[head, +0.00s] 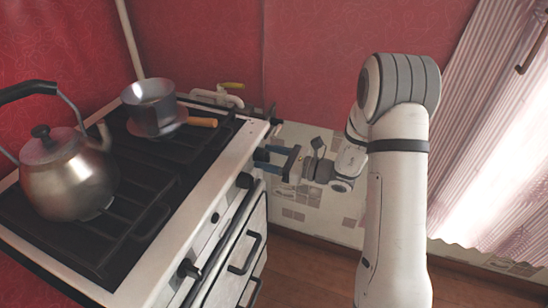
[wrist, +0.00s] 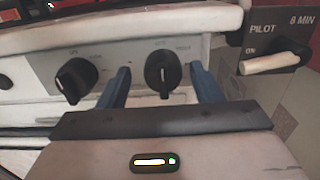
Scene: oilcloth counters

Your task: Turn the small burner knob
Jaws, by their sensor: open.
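My gripper (head: 270,160) is open at the right end of the stove's front panel. In the wrist view its two blue fingers (wrist: 162,86) stand on either side of a black knob (wrist: 163,72), with visible gaps to it. This knob's ridge stands about upright. A second black knob (wrist: 76,80) is to the left, outside the fingers, with its ridge tilted. The panel lettering is too small to read, so I cannot tell which is the small burner knob. In the head view one knob (head: 245,180) shows just left of my gripper.
A cream lever (wrist: 275,62) on a dark plate marked PILOT is right of the fingers. An oven handle (head: 245,254) sticks out below the panel.

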